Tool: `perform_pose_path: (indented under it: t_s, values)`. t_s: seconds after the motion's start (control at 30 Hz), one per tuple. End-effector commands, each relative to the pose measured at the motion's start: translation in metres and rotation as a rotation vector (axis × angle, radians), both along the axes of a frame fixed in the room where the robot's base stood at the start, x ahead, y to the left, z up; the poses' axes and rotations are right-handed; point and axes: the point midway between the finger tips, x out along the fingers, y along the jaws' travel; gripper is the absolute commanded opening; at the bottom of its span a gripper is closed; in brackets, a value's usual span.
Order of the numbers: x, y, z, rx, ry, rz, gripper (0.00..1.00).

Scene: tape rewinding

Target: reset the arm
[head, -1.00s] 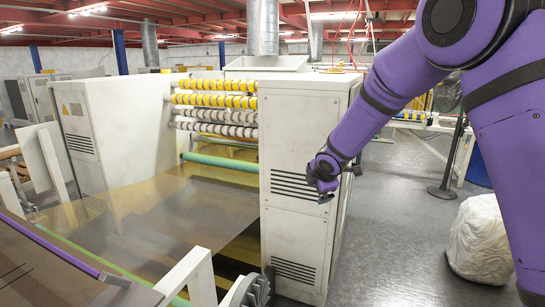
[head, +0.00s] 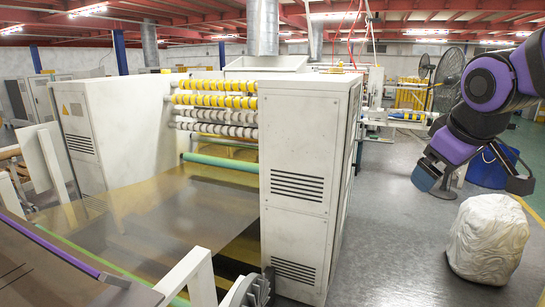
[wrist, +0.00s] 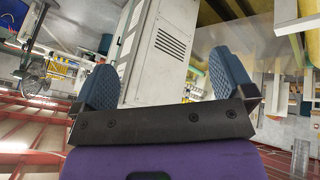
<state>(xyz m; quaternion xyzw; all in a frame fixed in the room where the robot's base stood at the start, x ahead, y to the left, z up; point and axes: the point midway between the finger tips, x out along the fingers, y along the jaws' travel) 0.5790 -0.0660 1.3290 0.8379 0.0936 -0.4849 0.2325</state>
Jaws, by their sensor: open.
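My gripper (head: 473,180) is at the right of the head view, in front of a blue bin and above and behind a white wrapped bundle. Its jaws are spread wide with nothing between them. In the wrist view my gripper (wrist: 165,78) shows two blue ribbed finger pads far apart on a dark bar. The white machine cabinet (wrist: 160,50) shows beyond the pads, tilted in that view. My purple arm is folded at the right edge of the head view, and its upper part is out of frame.
The white rewinding machine (head: 305,180) with yellow and white tape rolls (head: 215,100) fills the left and middle. The white bundle (head: 488,240) stands on the floor at right. Behind are a blue bin (head: 490,165) and a fan (head: 448,75). Grey floor (head: 390,220) between is clear.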

Motion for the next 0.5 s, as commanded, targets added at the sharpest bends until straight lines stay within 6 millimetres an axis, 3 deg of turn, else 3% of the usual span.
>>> perform_pose_path:
  t_s: [0.1,0.3,0.5]
  values:
    - [-0.044,-0.006,0.003,0.083,0.008,-0.118,1.00]
    - [-0.109,-0.006,-0.003,0.213,0.035,-0.293,1.00]
    - [-0.143,-0.004,-0.010,0.288,0.054,-0.390,1.00]
